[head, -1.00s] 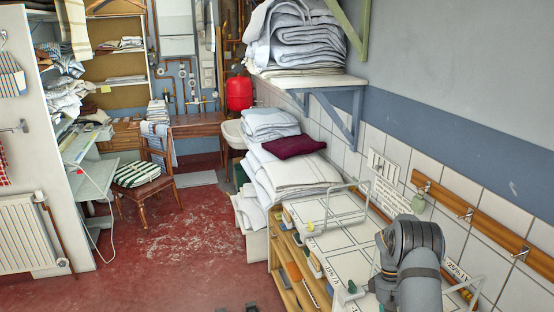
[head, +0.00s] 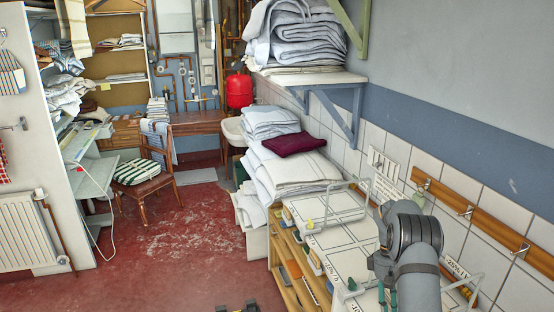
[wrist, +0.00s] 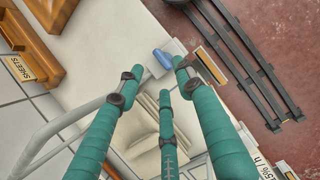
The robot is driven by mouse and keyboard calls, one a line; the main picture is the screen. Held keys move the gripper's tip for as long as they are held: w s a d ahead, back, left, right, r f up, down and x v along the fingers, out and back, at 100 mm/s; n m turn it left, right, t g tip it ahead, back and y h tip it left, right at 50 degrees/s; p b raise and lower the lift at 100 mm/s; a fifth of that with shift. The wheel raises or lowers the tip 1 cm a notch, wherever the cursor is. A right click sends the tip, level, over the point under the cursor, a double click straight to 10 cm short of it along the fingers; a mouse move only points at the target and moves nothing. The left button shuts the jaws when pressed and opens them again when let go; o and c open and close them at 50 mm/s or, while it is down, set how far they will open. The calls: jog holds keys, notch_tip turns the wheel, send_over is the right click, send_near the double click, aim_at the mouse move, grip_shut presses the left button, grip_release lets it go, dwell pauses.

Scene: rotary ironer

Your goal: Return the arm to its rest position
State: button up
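My arm (head: 412,240) stands at the lower right in the head view, over the white divided top of the wooden rack, bent with its grey joint uppermost. My gripper (wrist: 160,78) has teal fingers with dark joints. In the wrist view the fingers are spread apart with nothing clearly held between them. A small blue item (wrist: 162,58) shows near the fingertips and appears to lie beyond them at the white surface's edge. In the head view only parts of the teal fingers show below the arm, at the frame's lower edge.
The wooden rack (head: 289,262) has a white top (head: 335,236) with wire rails. Folded linen with a maroon cloth (head: 293,144) lies behind it. A hook rail (head: 478,215) runs along the right wall. Red floor (head: 190,240) is open at left. Black rails (wrist: 240,60) lie on the floor.

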jog(key=x, duration=0.6)
jog(key=shift+s+a+f+n+p, duration=0.15)
jog(key=shift+f+n+p, duration=0.15)
jog(key=shift+n, duration=0.1)
jog(key=shift+r+n+h+p, duration=0.1)
jog(key=shift+n+h+p, duration=0.3)
jog(key=shift+n, duration=0.6)
jog(key=n+t+h, duration=0.1)
jog(key=n, duration=0.2)
jog(key=shift+a+p, duration=0.15)
jog(key=shift+p, duration=0.25)
jog(key=n+t, duration=0.1)
jog(key=n, duration=0.1)
jog(key=n+h, duration=0.1)
jog(key=n, duration=0.1)
jog(key=shift+n+t, duration=0.3)
jog(key=shift+t, duration=0.1)
